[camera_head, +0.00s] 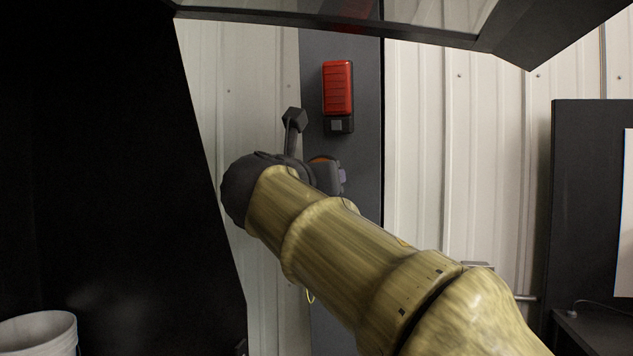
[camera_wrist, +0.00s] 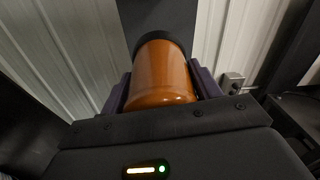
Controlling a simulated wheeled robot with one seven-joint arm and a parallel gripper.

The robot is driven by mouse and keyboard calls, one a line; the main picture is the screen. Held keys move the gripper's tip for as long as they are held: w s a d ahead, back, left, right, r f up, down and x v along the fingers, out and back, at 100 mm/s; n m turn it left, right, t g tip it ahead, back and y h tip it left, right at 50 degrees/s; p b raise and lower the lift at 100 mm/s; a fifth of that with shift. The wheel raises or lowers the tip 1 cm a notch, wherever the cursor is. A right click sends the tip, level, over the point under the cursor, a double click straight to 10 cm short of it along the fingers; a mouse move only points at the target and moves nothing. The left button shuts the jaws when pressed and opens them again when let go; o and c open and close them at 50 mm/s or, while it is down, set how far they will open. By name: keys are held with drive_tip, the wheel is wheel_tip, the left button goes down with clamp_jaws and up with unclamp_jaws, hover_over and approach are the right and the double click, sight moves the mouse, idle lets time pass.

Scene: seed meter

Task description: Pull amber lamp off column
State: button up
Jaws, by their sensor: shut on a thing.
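The amber lamp (camera_wrist: 162,76) is an orange cylinder with a dark collar at its far end, in the middle of the wrist view. My gripper (camera_wrist: 163,88) has a purple-padded finger on each side of the lamp and is shut on it. The dark grey column (camera_wrist: 155,14) stands behind the collar. I cannot tell whether the collar touches the column. In the head view, only a sliver of the amber lamp (camera_head: 321,159) shows; my gripper (camera_head: 333,177) and arm hide the rest. The column (camera_head: 357,220) runs upright behind them.
A red lamp (camera_head: 338,88) on a black base is on the column above my gripper. A dark overhead frame (camera_head: 330,22) crosses the top. A black panel (camera_head: 110,180) fills the left, with a white bucket (camera_head: 40,335) below. A dark cabinet (camera_head: 585,190) stands right.

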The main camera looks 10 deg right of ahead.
drive_tip(key=shift+f+b+v, duration=0.2)
drive_tip(key=shift+b+v, duration=0.25)
drive_tip(key=shift+v, duration=1.05)
drive_tip(key=shift+d, duration=0.1)
